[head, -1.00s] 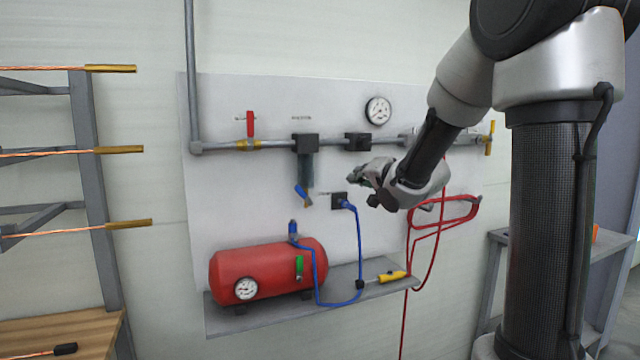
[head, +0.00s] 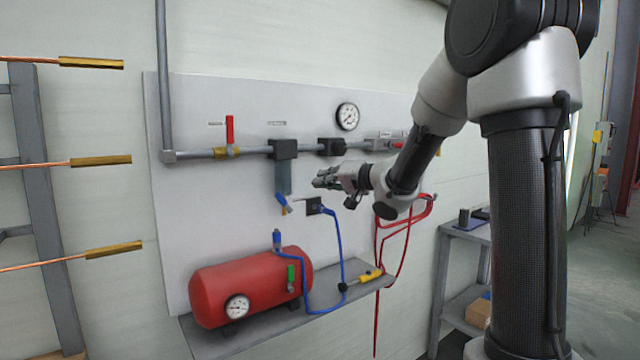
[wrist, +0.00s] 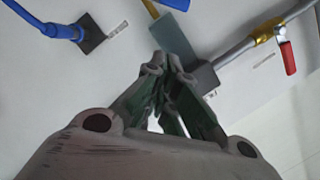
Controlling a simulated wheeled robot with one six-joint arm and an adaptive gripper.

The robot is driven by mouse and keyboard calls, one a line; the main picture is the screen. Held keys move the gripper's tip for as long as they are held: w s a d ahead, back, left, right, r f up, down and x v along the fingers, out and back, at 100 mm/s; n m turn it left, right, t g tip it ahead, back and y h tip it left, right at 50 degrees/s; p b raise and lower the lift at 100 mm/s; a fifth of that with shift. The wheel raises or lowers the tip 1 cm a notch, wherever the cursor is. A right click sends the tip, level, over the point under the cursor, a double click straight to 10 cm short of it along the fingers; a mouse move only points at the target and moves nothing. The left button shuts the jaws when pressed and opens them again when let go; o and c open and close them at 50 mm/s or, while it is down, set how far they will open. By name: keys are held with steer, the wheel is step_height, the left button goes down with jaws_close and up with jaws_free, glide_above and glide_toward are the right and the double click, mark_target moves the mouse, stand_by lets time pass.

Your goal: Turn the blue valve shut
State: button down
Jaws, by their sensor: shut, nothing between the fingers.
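The blue valve (head: 282,203) is a small blue lever on a brass fitting under the filter bowl (head: 283,178) on the wall panel. The lever is tilted. In the wrist view, part of the blue valve (wrist: 176,4) shows at the top edge, cut off, next to its brass fitting (wrist: 151,8). My gripper (head: 320,179) is shut and empty, in front of the panel, above and to the right of the blue valve and apart from it. The shut fingertips also show in the wrist view (wrist: 167,66), overlapping the filter in the picture.
A pipe with a red-handled valve (head: 229,130) and a gauge (head: 347,116) are above. A blue hose (head: 338,245) runs from a square socket (head: 314,206) to the right of the blue valve. A red tank (head: 250,287) and a yellow-handled tool (head: 370,275) are on the shelf (head: 260,330) below.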

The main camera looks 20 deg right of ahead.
mark_target(284, 190)
steer(key=w+a+f, duration=0.1)
steer(key=w+a, duration=0.2)
steer(key=w, duration=0.1)
steer(key=w+a+f, duration=0.1)
steer(key=a, duration=0.1)
steer(key=shift+w+a+f, duration=0.3)
steer(key=shift+w+f, duration=0.05)
steer(key=shift+w, duration=0.05)
steer(key=shift+s+a+f, duration=0.15)
steer(key=shift+a+f, duration=0.35)
steer(key=shift+s+a, duration=0.15)
steer(key=shift+a, duration=0.25)
